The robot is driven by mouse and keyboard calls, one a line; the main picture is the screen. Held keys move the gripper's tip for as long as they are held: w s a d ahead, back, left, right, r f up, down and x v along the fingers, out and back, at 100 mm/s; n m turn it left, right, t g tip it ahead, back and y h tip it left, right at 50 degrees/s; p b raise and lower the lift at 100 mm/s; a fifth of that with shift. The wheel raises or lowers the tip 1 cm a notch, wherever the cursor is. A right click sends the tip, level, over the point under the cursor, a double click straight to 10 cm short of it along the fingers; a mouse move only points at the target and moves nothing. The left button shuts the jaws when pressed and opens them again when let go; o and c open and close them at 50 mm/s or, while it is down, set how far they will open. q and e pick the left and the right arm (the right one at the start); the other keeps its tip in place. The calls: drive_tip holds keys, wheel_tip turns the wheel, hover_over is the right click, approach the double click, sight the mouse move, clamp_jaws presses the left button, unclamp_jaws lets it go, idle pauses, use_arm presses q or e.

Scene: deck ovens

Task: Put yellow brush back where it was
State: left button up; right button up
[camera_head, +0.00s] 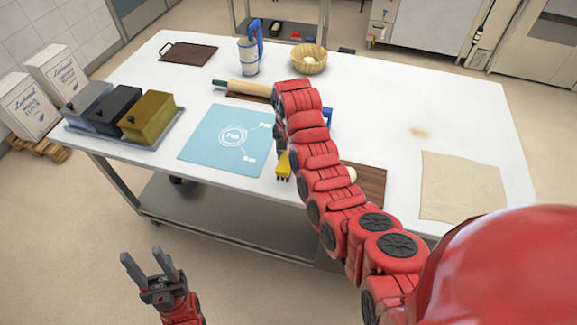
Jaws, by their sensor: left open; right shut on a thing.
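The yellow brush (284,166) shows at the right edge of the light-blue mat (212,140), with its bristle end pointing toward the front of the table. My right gripper (281,145) is at its upper part and shut on it. My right arm hides part of the gripper and what lies behind it. I cannot tell whether the brush touches the table. My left gripper (150,268) is open and empty, low in front of the table and over the floor.
A rolling pin (240,89) lies behind the mat. A jug (248,57) and a basket (308,60) stand at the back. Lidded bins (112,108) are at the left. A wooden board (370,185) is partly behind my arm. A cloth (462,187) lies at the right; the table's back right is clear.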

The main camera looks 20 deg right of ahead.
wheel_tip(320, 180, down, 4)
drive_tip(key=shift+r+p, duration=0.25)
drive_tip(key=shift+p, duration=0.55)
drive_tip(key=shift+f, duration=0.1)
drive_tip(key=shift+f+b, duration=0.15)
drive_tip(key=shift+b, duration=0.15)
drive_tip(key=o, duration=1.3)
